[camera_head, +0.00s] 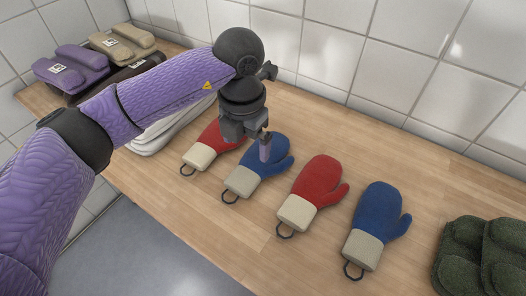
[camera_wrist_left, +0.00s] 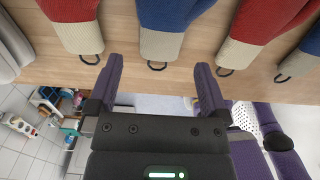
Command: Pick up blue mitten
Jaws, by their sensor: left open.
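Four mittens lie in a row on the wooden counter, red and blue by turns, each with a beige cuff and a dark loop. One blue mitten (camera_head: 274,161) is second from the left; in the left wrist view it also shows (camera_wrist_left: 172,14). Another blue mitten (camera_head: 379,211) is at the right end. My left gripper (camera_head: 265,146) is over the second mitten and hides part of it. In the left wrist view my left gripper (camera_wrist_left: 157,72) is open, its fingers apart with nothing between them. My right gripper is out of view.
Red mittens (camera_head: 319,182) (camera_head: 213,137) lie on either side of the second mitten. Dark green knitted items (camera_head: 480,256) are at the right; purple and beige rolled items (camera_head: 82,64) are at the back left. A tiled wall (camera_head: 400,60) borders the wooden counter (camera_head: 310,120).

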